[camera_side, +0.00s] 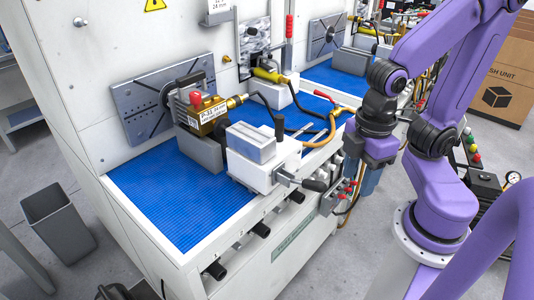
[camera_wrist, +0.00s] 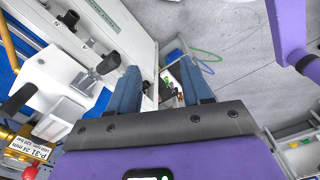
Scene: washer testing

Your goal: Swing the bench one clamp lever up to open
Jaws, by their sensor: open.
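On the near bench one (camera_side: 175,205), a white clamp body (camera_side: 262,170) with a grey block on top stands at the front edge, beside a brass unit (camera_side: 207,115) with a red knob. A lever with a black grip (camera_side: 314,185) sticks out low and roughly level from the clamp's front; it also shows in the wrist view (camera_wrist: 108,64). A second black handle (camera_side: 279,129) stands upright behind the grey block. I cannot tell for certain which one is the task's lever. My gripper (camera_side: 366,180) is apart, right of the low lever; its blue fingers (camera_wrist: 157,95) are open and empty.
Hoses and red-handled valves (camera_side: 350,183) crowd the bench front close to my gripper. Black knobs (camera_side: 262,231) line the front panel. A grey bin (camera_side: 58,218) stands on the floor at left. A cardboard box (camera_side: 497,85) is at the back right.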

